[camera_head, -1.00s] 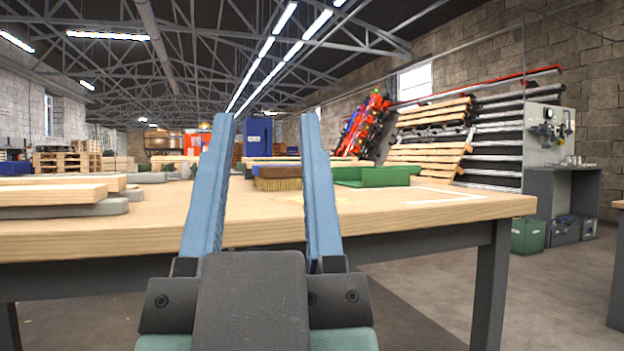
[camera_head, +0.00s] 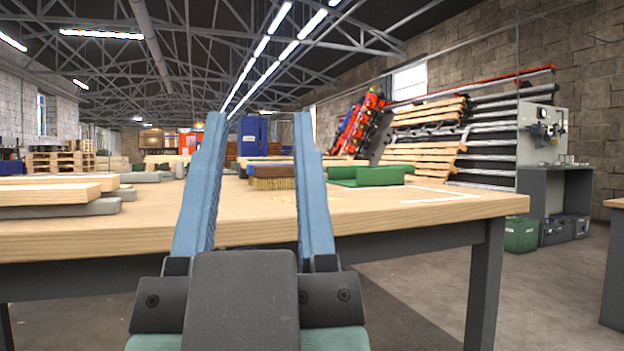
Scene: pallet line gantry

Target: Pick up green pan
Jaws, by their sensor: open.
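A green pan (camera_head: 380,176) lies on the wooden workbench (camera_head: 420,212), right of centre and toward the back. A brush with a brown top and tan bristles (camera_head: 273,184) lies on the bench, seen between the fingers, left of the pan.
Wooden boards (camera_head: 50,193) lie on grey blocks at the bench's left. A white outline (camera_head: 440,195) marks the bench top at the right. The bench's front edge and dark legs (camera_head: 485,285) stand before me.

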